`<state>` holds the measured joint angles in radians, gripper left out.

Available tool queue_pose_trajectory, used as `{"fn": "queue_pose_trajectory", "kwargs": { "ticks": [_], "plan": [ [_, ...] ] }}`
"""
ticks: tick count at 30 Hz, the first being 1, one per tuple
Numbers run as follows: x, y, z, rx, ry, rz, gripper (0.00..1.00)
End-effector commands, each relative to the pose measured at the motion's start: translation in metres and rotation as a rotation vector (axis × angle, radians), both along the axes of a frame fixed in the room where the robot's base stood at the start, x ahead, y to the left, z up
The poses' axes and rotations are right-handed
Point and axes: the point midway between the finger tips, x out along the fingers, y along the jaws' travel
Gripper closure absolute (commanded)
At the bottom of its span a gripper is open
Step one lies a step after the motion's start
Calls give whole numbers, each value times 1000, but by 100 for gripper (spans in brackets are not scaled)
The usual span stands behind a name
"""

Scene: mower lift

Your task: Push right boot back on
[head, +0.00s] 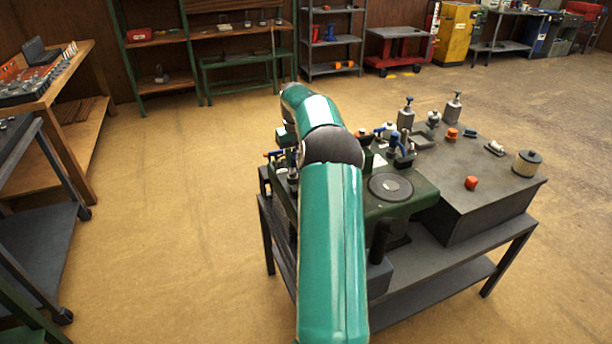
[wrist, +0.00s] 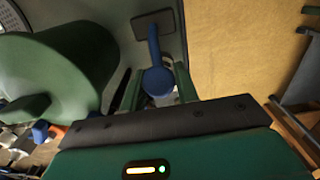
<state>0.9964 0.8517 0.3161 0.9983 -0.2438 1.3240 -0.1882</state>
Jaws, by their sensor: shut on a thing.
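In the wrist view my gripper (wrist: 159,86) has its two green fingers on either side of a blue round-ended part (wrist: 158,80) and is shut on it. A blue stem runs from this part up to a dark rectangular plate (wrist: 153,24) on a grey surface. I cannot tell whether the blue part is the right boot, or whether it is seated. In the head view my arm hides the gripper and much of the green mower (head: 415,192) on the bench. A large green rounded body (wrist: 60,65) is close left of the fingers in the wrist view.
A grey bench (head: 455,262) carries the mower and a dark box (head: 490,205) with several bottles, an orange cap (head: 471,183) and a lidded tin (head: 527,163). A wooden tool bench (head: 60,105) stands at the left. The floor between is clear.

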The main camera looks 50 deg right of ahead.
Motion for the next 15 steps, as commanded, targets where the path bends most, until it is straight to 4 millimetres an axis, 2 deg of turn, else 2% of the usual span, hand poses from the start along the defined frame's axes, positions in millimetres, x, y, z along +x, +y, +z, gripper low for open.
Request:
{"fn": "queue_pose_trajectory", "kwargs": {
  "ticks": [15],
  "plan": [
    [18,-11,-14,-2,-2,0,78]
  ]
}}
